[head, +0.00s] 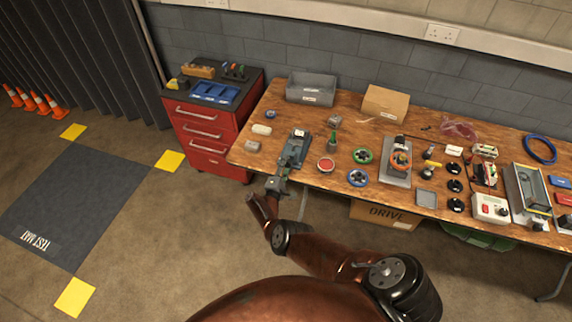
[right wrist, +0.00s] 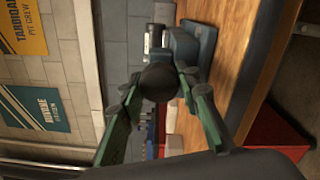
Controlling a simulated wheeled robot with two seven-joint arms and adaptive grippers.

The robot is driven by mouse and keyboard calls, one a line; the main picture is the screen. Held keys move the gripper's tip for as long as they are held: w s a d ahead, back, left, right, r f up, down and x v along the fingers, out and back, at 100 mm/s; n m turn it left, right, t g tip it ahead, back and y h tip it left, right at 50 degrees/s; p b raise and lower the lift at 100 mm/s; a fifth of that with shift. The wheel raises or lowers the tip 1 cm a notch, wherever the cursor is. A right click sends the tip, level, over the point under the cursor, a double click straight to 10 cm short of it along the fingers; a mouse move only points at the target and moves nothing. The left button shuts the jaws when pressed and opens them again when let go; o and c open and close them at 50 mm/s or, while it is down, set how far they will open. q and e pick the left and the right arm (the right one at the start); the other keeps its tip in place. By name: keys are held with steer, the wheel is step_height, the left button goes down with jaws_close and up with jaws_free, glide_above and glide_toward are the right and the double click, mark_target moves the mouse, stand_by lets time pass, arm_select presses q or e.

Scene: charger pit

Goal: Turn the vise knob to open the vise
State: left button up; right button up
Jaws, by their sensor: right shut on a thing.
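The vise (head: 297,143) is a grey-blue bench vise near the front left edge of the wooden workbench. In the right wrist view its body (right wrist: 194,45) stands behind a dark round knob (right wrist: 158,82). My right gripper (head: 275,184) is at the front end of the vise, at the bench edge. In the right wrist view its two green fingers (right wrist: 158,88) are on either side of the knob and shut on it. The knob is too small to make out clearly in the head view. My left gripper is not in view.
A red tool cabinet (head: 205,133) stands left of the bench. Open floor lies in front.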

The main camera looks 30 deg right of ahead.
steer(key=shift+d+n, duration=0.1)
steer(key=shift+n, duration=0.7)
steer(key=o, duration=1.2)
steer(key=shift+a, duration=0.2)
